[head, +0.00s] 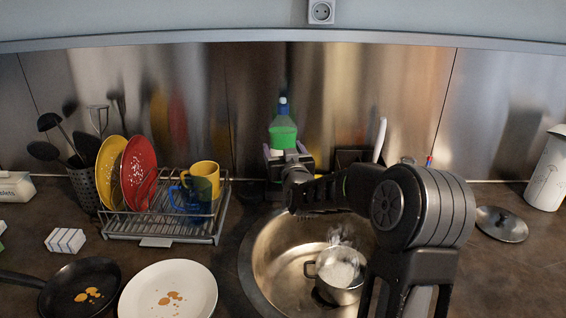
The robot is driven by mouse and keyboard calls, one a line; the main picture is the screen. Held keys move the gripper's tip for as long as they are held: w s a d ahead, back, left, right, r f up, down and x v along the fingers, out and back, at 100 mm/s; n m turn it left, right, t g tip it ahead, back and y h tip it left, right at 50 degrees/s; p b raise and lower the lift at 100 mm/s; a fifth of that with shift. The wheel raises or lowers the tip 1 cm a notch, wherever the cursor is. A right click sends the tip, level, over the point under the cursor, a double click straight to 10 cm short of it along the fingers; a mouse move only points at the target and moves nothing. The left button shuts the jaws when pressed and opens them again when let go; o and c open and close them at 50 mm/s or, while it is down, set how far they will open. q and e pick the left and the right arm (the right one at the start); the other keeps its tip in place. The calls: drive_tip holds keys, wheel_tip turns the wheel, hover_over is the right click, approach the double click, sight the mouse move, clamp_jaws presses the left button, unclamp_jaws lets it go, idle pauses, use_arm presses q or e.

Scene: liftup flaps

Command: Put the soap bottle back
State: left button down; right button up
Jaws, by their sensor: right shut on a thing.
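The soap bottle (283,131) is green with a blue cap and stands upright in the head view, behind the sink. My right gripper (287,154) is shut on its lower part. My right arm comes in from the lower right and reaches over the sink to the bottle. The gripper and wrist hide the bottle's base, so I cannot tell whether it touches the counter. My left gripper is not in view.
The sink (270,256) holds a metal pot (338,274). A dish rack (163,222) with plates and mugs stands to the left. A frying pan (82,288) and white plate (168,292) lie in front. A lid (502,223) and white pitcher (548,172) are at right.

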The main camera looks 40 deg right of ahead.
drive_tip(key=shift+r, duration=0.15)
drive_tip(key=shift+f, duration=1.9)
drive_tip(key=shift+f, duration=0.1)
drive_tip(key=o, duration=2)
drive_tip(key=shift+f, duration=0.1)
drive_tip(key=shift+s+a, duration=0.1)
drive_tip(key=shift+s, duration=0.05)
drive_tip(key=b+v, duration=0.1)
drive_tip(key=v, duration=1)
drive_tip(key=shift+s+a+b, duration=0.15)
drive_tip(key=shift+s+b, duration=0.15)
drive_tip(key=shift+s, duration=0.05)
